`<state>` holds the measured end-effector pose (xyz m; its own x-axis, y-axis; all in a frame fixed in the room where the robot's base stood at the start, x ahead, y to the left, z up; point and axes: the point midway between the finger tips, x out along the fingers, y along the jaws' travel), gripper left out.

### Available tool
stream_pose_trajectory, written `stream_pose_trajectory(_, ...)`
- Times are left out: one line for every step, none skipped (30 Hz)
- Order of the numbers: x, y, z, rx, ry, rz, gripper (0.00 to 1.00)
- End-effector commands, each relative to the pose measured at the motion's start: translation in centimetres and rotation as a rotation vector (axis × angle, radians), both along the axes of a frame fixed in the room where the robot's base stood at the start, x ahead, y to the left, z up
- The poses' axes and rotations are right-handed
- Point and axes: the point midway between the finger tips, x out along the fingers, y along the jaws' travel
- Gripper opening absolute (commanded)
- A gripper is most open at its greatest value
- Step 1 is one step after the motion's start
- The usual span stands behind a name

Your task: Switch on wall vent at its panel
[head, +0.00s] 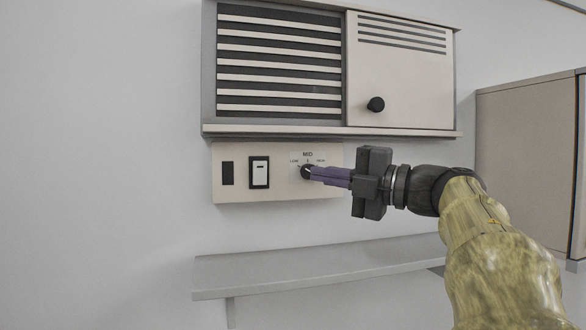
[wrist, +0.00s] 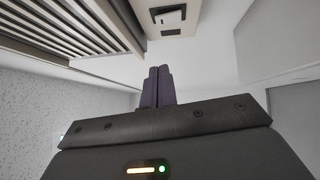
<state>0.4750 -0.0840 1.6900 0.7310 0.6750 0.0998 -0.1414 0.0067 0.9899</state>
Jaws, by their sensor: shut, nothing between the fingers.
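The wall vent (head: 278,60) is a cream and grey unit with dark slats. Its control panel (head: 237,192) is mounted just below it. The panel has a dark, unlit window (head: 227,173), a white rocker switch (head: 260,173) in a black frame, and a black dial (head: 305,171) marked LOW, MID and HIGH. My gripper (head: 316,174) is shut and empty, its purple fingers in front of the dial and partly hiding it. I cannot tell whether they touch it. In the wrist view the shut fingers (wrist: 157,87) point toward the panel, where the rocker switch (wrist: 170,15) shows.
The vent's right side has a cover (head: 400,85) with a black knob (head: 376,104). A grey shelf (head: 310,268) runs along the wall below the panel. A beige cabinet (head: 525,150) stands at the right. The wall left of the panel is clear.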

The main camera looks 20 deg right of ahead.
Motion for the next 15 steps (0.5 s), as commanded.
stream_pose_trajectory(0.4,0.5,0.2,0.001,0.002,0.005,0.0)
stream_pose_trajectory(0.6,0.7,0.2,0.001,0.002,0.007,0.0)
stream_pose_trajectory(1.0,1.1,0.3,0.002,0.003,0.008,0.0)
stream_pose_trajectory(1.3,1.4,0.4,0.002,0.003,0.009,0.0)
stream_pose_trajectory(1.6,1.8,0.4,0.002,0.003,0.01,0.0)
stream_pose_trajectory(2.1,2.3,0.5,0.002,0.003,0.012,0.0)
stream_pose_trajectory(2.5,2.7,0.6,0.002,0.003,0.013,0.0)
stream_pose_trajectory(2.9,3.1,0.7,0.002,0.003,0.012,0.0)
stream_pose_trajectory(3.4,3.6,0.8,0.002,0.003,0.013,0.0)
stream_pose_trajectory(3.8,4.0,0.8,0.002,0.003,0.013,0.0)
stream_pose_trajectory(4.1,4.3,0.9,0.001,0.003,0.013,0.0)
stream_pose_trajectory(4.7,4.8,1.0,0.001,0.003,0.012,0.0)
stream_pose_trajectory(5.0,5.2,1.0,0.002,0.003,0.013,0.0)
stream_pose_trajectory(5.4,5.5,1.1,0.002,0.003,0.012,0.0)
stream_pose_trajectory(5.9,6.0,1.1,0.002,0.003,0.013,0.0)
